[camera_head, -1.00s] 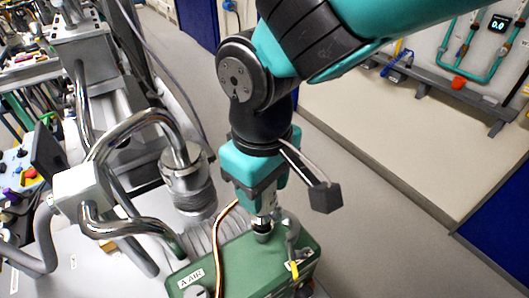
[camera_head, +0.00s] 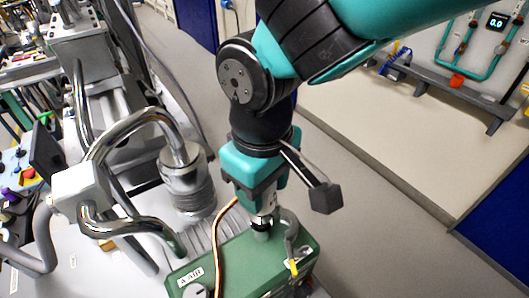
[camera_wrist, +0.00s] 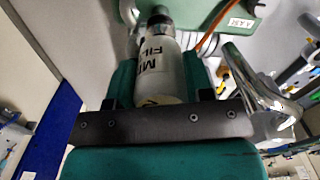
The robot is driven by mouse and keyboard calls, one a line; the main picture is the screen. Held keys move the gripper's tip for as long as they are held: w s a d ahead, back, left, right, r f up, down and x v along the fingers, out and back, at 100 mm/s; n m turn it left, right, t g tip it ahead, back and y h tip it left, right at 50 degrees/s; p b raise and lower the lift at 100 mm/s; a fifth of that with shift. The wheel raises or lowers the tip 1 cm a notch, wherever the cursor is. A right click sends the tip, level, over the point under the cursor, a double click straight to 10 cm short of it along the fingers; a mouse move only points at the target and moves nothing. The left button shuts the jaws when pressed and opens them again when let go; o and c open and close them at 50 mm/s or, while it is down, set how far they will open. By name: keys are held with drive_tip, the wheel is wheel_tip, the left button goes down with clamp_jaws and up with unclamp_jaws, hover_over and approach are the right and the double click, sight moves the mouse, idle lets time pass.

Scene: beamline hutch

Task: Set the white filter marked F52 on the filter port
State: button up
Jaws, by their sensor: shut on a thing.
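My gripper (camera_head: 264,203) points down over the green box (camera_head: 245,262) labelled A AIR. It is shut on a white cylindrical filter (camera_wrist: 162,75), which lies between the teal fingers in the wrist view. Part of its dark lettering shows, reading roughly "M" and "FIL"; the F52 mark cannot be read. The filter's far end narrows to a dark grey fitting (camera_wrist: 157,22). In the head view its lower end (camera_head: 261,224) is right at the top of the box. I cannot tell whether it touches or is seated. The filter port cannot be made out apart from it.
A grey hose with a yellow band (camera_head: 293,266) and an orange-brown cable (camera_head: 216,240) run close by on the box. Shiny bent pipes (camera_head: 135,125) and a metal cylinder (camera_head: 187,180) stand left of my gripper. The floor to the right is clear.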

drive_tip(key=shift+f+b, duration=0.3)
drive_tip(key=shift+f, duration=0.15)
idle(0.3)
drive_tip(key=o, duration=1.1)
drive_tip(key=shift+r, duration=0.1)
wheel_tip(320, 180, up, 17)
drive_tip(key=b, duration=0.2)
drive_tip(key=w+d+f+m+y, duration=0.1)
drive_tip(key=d+f, duration=0.4)
drive_tip(key=d, duration=0.4)
drive_tip(key=s+d+f+y, duration=0.1)
drive_tip(key=s+d+f, duration=0.1)
drive_tip(key=s+d+f+m+y, duration=0.1)
drive_tip(key=s+d+f, duration=0.1)
drive_tip(key=d+f, duration=0.1)
drive_tip(key=s+d+f+m+y, duration=0.1)
drive_tip(key=s+d+f, duration=0.1)
drive_tip(key=shift+d+f, duration=0.25)
drive_tip(key=shift+d, duration=0.1)
